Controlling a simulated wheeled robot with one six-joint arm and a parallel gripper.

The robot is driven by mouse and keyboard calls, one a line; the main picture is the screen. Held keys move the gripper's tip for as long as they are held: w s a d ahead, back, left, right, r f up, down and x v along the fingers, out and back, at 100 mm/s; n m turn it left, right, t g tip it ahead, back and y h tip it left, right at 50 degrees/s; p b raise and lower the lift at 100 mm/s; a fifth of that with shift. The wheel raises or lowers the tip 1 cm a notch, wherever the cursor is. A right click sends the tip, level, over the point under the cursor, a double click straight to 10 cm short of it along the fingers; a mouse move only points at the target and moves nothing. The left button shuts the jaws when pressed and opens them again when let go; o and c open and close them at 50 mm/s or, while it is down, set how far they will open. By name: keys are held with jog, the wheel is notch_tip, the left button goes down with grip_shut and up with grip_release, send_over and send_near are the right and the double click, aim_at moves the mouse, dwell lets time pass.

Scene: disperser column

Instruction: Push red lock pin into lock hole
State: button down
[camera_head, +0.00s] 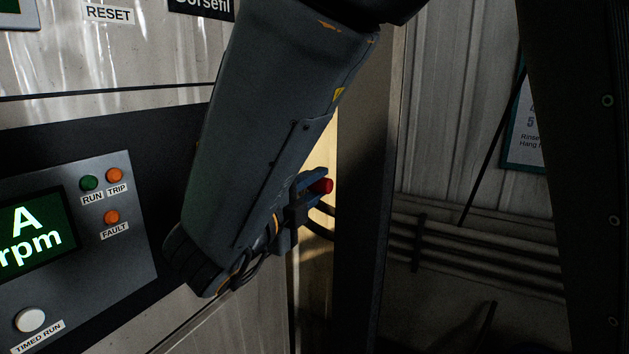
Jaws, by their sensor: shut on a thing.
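The red lock pin (322,186) shows as a small red end at the right of my gripper (318,190), right of the picture's middle. My gripper is shut on the red lock pin, whose red end sticks out past the blue fingers. The rest of the pin is hidden by the fingers and my arm. The lock hole cannot be made out; my arm covers much of the area around the gripper.
A control panel (135,230) with a green display (30,237), lamps and a white button (30,319) stands at the left. A dark upright post (360,200) stands just right of my gripper. Pipes (480,250) run along the right wall, below a sign (525,135).

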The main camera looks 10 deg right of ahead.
jog(key=shift+w+a+b, duration=0.25)
jog(key=shift+w+a, duration=0.65)
jog(key=shift+a, duration=0.3)
jog(key=shift+w+a+b, duration=0.25)
jog(key=shift+w+a, duration=0.6)
jog(key=shift+a, duration=0.3)
jog(key=shift+w+a+b, duration=0.3)
jog(key=shift+a+b, duration=0.05)
dwell(0.9)
jog(key=shift+s+d+b, duration=0.1)
jog(key=shift+b, duration=0.4)
dwell(3.9)
